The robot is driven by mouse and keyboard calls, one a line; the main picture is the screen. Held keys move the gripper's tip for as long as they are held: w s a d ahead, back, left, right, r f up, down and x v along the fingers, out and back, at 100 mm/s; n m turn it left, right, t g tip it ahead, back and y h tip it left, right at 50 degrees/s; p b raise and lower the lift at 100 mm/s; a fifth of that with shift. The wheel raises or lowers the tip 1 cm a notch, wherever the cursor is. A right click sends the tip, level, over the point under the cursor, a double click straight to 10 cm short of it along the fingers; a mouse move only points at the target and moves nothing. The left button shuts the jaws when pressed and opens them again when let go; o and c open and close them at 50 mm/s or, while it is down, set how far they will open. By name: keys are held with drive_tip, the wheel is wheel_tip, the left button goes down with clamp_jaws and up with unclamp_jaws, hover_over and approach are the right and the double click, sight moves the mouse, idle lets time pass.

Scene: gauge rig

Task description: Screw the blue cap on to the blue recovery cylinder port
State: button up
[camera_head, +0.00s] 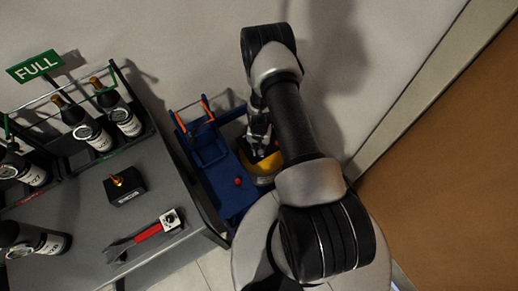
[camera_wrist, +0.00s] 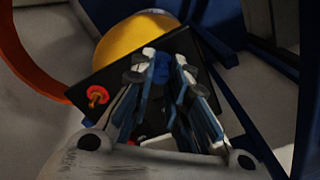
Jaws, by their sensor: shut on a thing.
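My gripper (camera_wrist: 163,62) is shut on a small blue piece, which looks like the blue cap (camera_wrist: 161,68). It is over a dark plate (camera_wrist: 115,75) in front of the yellow rounded top of a cylinder (camera_wrist: 128,36). The fingers hide most of the cap and what lies under it, so I cannot tell whether it touches the blue port. In the head view my gripper (camera_head: 261,138) points down at the yellow cylinder (camera_head: 265,178), which stands beside the blue cart and is partly covered by my arm.
A red-orange knob (camera_wrist: 97,96) sits on the plate left of the fingers. The blue cart (camera_head: 215,180) has an orange handle (camera_head: 206,107) and a red knob (camera_head: 238,182). A grey bench (camera_head: 95,225) on the left carries bottles and a red-handled wrench (camera_head: 146,233).

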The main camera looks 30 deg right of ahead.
drive_tip(key=m, duration=0.4)
drive_tip(key=shift+b, duration=0.3)
drive_tip(key=shift+m, duration=0.6)
drive_tip(key=m, duration=0.3)
drive_tip(key=shift+m, duration=1.1)
drive_tip(key=m, duration=0.2)
drive_tip(key=shift+m, duration=1.6)
